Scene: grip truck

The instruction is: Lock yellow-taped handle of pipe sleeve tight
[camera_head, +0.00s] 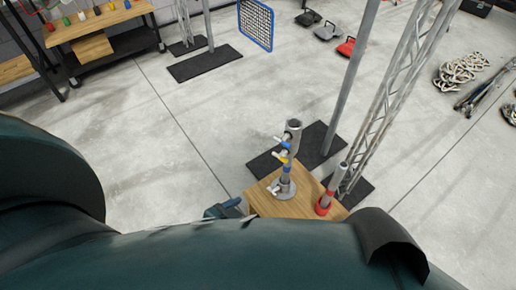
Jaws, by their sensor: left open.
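A grey pipe sleeve (291,145) stands upright on a small wooden table (262,204) near the bottom middle. Its yellow-taped handle (283,159) is partway up, just below a blue-taped handle (284,144). Another blue band (287,169) and a silver clamp handle (276,187) are lower, near the round base. The handles are too small to tell whether they are locked or loose. My left gripper (233,205) is low at the table's left edge, apart from the sleeve. It is open and mostly hidden behind my own body. My right gripper does not show.
A grey pipe with a red base (325,202) stands on the table's right side. A tall pole (352,75) and a metal truss (395,90) rise behind it from black mats (315,148). A workbench (95,22) is far left. The floor to the left is clear.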

